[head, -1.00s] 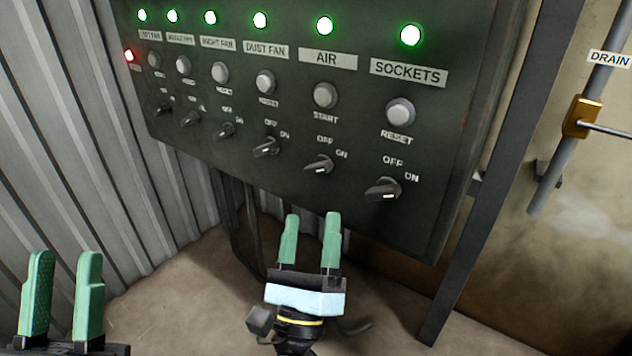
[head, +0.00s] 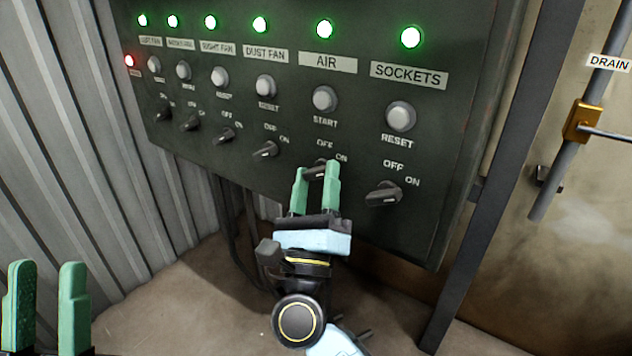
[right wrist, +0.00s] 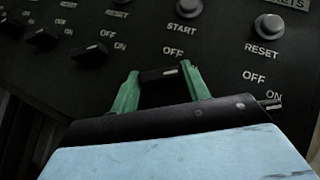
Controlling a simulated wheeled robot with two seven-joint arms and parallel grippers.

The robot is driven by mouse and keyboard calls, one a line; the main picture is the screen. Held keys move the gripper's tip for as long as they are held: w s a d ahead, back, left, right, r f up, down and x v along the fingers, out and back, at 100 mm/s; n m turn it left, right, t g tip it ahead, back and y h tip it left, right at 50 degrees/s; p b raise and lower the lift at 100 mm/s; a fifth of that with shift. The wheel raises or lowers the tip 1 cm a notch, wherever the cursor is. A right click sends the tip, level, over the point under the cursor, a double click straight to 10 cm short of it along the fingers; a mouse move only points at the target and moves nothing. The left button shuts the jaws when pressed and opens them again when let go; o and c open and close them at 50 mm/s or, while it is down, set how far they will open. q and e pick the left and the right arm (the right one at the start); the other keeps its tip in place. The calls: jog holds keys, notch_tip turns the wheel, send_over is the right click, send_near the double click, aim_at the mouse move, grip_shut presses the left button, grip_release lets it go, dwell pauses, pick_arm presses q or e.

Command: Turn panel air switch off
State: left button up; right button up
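The dark control panel (head: 225,118) carries a row of rotary switches. The AIR switch (head: 318,170) is a black knob below the AIR label (head: 327,62) and the START button (head: 325,99); the green AIR lamp (head: 325,29) is lit. My right gripper (head: 316,178) is open, with its green fingertips on either side of the AIR knob. In the right wrist view the AIR knob (right wrist: 160,75) lies between the fingers; I cannot tell whether they touch it. My left gripper (head: 45,275) is open and empty at the lower left, away from the panel.
The SOCKETS switch (head: 384,194) is close to the right of my right gripper, and the DUST FAN switch (head: 265,150) is to its left. A dark post (head: 480,190) and a pipe with a yellow DRAIN valve (head: 580,120) stand farther right. Corrugated wall (head: 90,150) is at left.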

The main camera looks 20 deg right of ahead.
jog(key=c, duration=0.5)
